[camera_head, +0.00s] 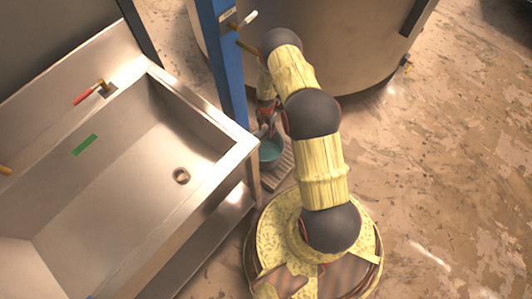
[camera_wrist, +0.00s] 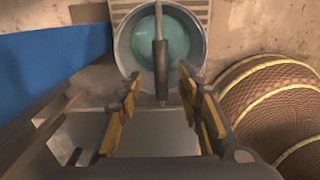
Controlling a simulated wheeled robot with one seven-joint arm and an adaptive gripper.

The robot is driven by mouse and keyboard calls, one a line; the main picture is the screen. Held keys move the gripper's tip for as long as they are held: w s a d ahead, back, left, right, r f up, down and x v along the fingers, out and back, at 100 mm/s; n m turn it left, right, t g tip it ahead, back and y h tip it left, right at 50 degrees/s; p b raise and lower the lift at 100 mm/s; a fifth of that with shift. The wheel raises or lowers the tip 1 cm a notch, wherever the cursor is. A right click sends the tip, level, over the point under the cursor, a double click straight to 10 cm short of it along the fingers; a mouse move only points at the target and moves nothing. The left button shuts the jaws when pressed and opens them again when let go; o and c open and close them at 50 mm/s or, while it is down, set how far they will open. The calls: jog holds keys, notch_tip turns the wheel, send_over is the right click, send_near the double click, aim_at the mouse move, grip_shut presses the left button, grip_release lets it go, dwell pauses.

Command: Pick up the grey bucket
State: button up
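The grey bucket (camera_wrist: 126,62) is upright at the top middle of the wrist view, with a teal inside and a dark handle (camera_wrist: 161,50) across its opening. In the head view the bucket (camera_head: 271,153) shows small and partly hidden, between the blue post and my arm. My gripper (camera_wrist: 158,85) is open in the wrist view, its two yellow-padded fingers apart. The handle's near end lies between the fingertips in the picture. I see no contact between fingers and bucket. In the head view the gripper (camera_head: 266,126) is small and partly hidden beside the bucket.
The bucket stands on a slatted base (camera_head: 277,172). A blue post (camera_head: 226,70) stands close to my arm, and a steel sink (camera_head: 130,190) fills the left. A large metal tank (camera_head: 345,40) stands behind. The worn floor (camera_head: 450,170) at right is clear.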

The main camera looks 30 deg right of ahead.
jog(key=shift+f+b, duration=0.85)
jog(key=shift+f, duration=1.3)
jog(key=shift+f+b, duration=0.25)
jog(key=shift+b, duration=0.1)
jog(key=c, duration=0.3)
jog(key=shift+s, duration=0.1)
grip_shut()
jog(key=shift+w+d+r, duration=0.1)
jog(key=shift+w, duration=0.15)
